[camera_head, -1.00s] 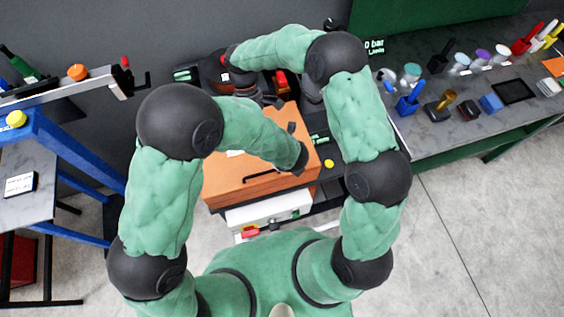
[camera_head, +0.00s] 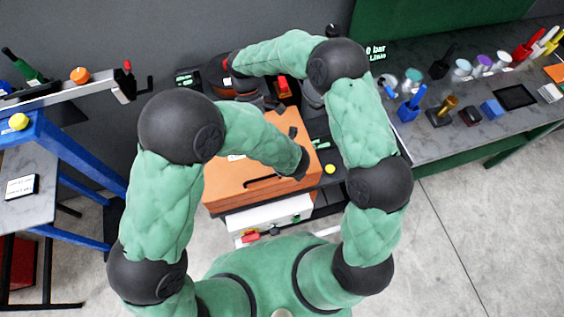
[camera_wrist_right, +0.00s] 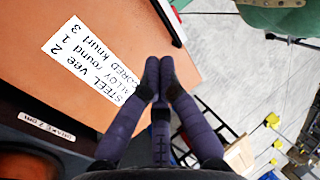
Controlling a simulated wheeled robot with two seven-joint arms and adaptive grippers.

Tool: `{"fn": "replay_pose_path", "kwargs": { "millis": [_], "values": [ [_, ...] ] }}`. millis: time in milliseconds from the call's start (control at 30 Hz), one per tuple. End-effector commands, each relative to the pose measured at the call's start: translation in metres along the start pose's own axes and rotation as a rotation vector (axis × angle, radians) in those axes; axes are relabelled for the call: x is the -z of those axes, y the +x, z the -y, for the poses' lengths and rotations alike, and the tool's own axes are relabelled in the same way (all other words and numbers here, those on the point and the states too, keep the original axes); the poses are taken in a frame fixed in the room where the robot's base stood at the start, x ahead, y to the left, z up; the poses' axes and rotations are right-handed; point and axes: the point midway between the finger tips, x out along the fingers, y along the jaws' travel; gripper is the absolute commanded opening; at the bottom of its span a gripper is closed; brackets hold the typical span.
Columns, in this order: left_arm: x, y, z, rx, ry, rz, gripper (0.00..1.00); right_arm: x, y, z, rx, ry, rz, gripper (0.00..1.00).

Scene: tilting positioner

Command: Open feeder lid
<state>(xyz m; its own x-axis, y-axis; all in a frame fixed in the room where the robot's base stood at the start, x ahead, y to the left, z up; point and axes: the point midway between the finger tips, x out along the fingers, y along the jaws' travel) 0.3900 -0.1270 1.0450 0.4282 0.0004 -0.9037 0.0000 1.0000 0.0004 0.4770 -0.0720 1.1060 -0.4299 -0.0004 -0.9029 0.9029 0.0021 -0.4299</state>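The feeder is an orange box (camera_head: 222,189) in the middle of the head view, with its lid down. A black bar-like handle (camera_head: 265,181) lies along its near side. A white printed label (camera_wrist_right: 88,55) on the orange surface reads steel, alloy and cored in the right wrist view. My right gripper (camera_wrist_right: 158,68) has its fingertips together, with nothing seen between them, over the orange surface near its edge.
A blue-framed table (camera_head: 75,150) stands at the left. A grey bench (camera_head: 430,140) at the right holds several tools, cups and a blue holder (camera_head: 409,110). A white unit with a red switch (camera_head: 250,237) sits below the box. Open floor lies at the right.

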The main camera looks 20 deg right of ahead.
Motion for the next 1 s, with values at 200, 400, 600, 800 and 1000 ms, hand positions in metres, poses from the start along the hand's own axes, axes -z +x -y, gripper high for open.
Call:
{"fn": "replay_pose_path", "kwargs": {
  "millis": [200, 400, 600, 800, 1000],
  "values": [
    [0.0, 0.0, 0.0, 0.0, 0.0, 0.0, 0.0, 0.0, 0.0, 0.0, 0.0, 0.0, 0.0, 0.0],
    [0.0, 0.0, 0.0, 0.0, 0.0, 0.0, 0.0, 0.0, 0.0, 0.0, 0.0, 0.0, 0.0, 0.0],
    [0.0, 0.0, 0.0, 0.0, 0.0, 0.0, 0.0, 0.0, 0.0, 0.0, 0.0, 0.0, 0.0, 0.36],
    [0.0, 0.0, 0.0, 0.0, 0.0, 0.0, 0.0, 0.0, 0.0, 0.0, 0.0, 0.0, 0.0, 0.43],
    [0.0, 0.0, 0.0, 0.0, 0.0, 0.0, 0.0, 0.0, -0.002, -0.0002, -0.001, 0.0, 0.0, 0.43]
  ]
}}
